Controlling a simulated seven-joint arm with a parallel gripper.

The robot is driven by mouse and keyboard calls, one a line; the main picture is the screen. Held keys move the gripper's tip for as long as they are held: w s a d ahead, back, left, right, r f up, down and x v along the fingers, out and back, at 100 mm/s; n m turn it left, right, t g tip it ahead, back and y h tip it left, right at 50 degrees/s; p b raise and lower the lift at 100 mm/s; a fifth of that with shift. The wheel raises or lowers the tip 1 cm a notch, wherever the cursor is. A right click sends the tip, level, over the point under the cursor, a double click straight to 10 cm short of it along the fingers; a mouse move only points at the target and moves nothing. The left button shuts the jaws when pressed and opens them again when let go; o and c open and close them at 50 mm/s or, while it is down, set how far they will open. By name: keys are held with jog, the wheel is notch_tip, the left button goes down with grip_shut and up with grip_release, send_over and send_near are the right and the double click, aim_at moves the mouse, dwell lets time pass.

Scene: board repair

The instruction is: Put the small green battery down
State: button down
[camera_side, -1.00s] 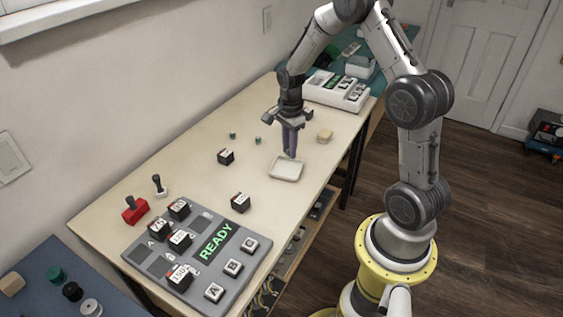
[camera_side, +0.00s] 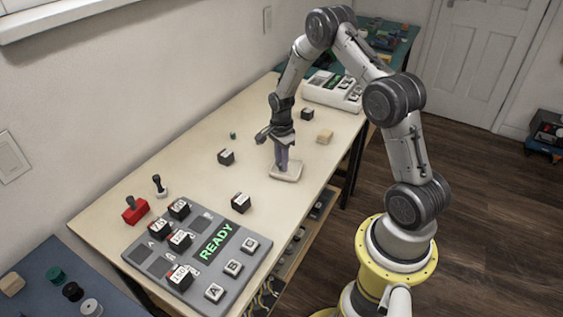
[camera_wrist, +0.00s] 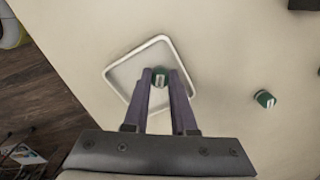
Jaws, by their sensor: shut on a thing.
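My gripper (camera_side: 281,166) is low over the small pale tray (camera_side: 287,178) near the table's front edge, pointing down. In the wrist view its fingers (camera_wrist: 160,84) are shut on a small green battery (camera_wrist: 160,72) with a light end, inside the outline of the tray's white rim (camera_wrist: 112,73). I cannot tell whether the battery touches the tray floor. In the side view the fingers hide the held battery. Another green battery (camera_wrist: 264,98) lies on the table outside the tray. One loose green battery (camera_side: 233,135) shows in the side view.
Black cubes (camera_side: 226,157) (camera_side: 241,203) (camera_side: 307,113) and a tan block (camera_side: 325,136) stand around the tray. A grey panel reading READY (camera_side: 216,241) and a red switch box (camera_side: 136,210) are at the front left. A white device (camera_side: 333,91) is at the back.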

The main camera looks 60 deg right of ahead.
jog(key=c, duration=1)
grip_release()
jog(key=shift+f, duration=0.1)
